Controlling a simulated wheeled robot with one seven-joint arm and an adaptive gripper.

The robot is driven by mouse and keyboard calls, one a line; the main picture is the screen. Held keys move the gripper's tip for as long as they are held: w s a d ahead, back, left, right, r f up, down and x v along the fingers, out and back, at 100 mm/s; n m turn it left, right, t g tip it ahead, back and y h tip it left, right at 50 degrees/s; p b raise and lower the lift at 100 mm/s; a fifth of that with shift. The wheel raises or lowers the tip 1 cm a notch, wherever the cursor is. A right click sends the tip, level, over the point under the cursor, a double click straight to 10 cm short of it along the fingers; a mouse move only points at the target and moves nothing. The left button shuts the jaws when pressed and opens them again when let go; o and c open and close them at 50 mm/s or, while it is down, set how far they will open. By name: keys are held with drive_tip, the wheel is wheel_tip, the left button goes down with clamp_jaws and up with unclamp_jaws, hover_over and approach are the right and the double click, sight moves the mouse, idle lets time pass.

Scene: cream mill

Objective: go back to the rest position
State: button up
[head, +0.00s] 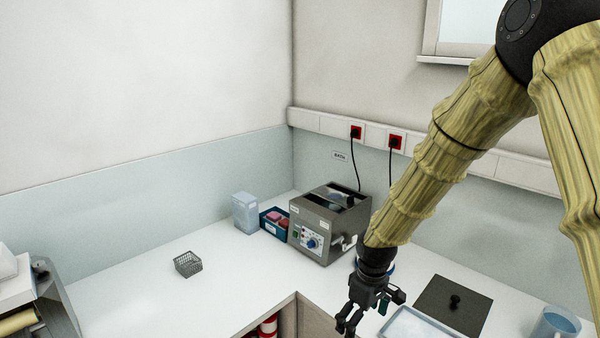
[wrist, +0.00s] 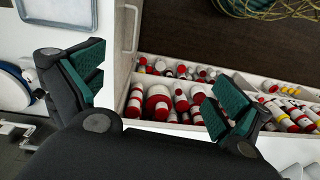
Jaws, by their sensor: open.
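My gripper (head: 352,318) hangs from the end of my arm at the lower middle of the head view, above the front edge of the white counter. In the wrist view its two fingers (wrist: 155,92) with green pads stand wide apart. Nothing is between the pads. Below and beyond them is an open drawer (wrist: 133,108) holding several red-and-white bottles. The drawer lies lower than the gripper.
A grey bath unit (head: 328,225) stands in the counter corner, with a blue box (head: 273,228) and a pale container (head: 245,212) left of it. A wire basket (head: 187,264) stands alone. A tray (head: 425,326), dark lid (head: 453,306) and blue jug (head: 556,325) are right of the gripper.

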drive_tip(key=s+d+f+m+b, duration=0.1)
drive_tip(key=s+f+m+b, duration=0.15)
drive_tip(key=s+f, duration=0.65)
drive_tip(key=s+d+f+m+b, duration=0.1)
drive_tip(key=s+f+b, duration=0.3)
drive_tip(key=f, duration=0.9)
drive_tip(key=s+f+m+b, duration=0.1)
drive_tip(key=s+f, duration=0.7)
drive_tip(key=f, duration=0.2)
drive_tip(key=s+d+f+m+b, duration=0.2)
drive_tip(key=s+f, duration=0.3)
drive_tip(key=s, duration=0.5)
drive_tip(key=s+d+f+m+b, duration=0.2)
drive_tip(key=s+f, duration=0.3)
drive_tip(key=s, duration=0.5)
drive_tip(key=shift+s+d+h+b, duration=0.25)
drive_tip(key=shift+d+h+b, duration=0.05)
drive_tip(key=shift+d+b, duration=0.4)
drive_tip(key=shift+f, duration=0.1)
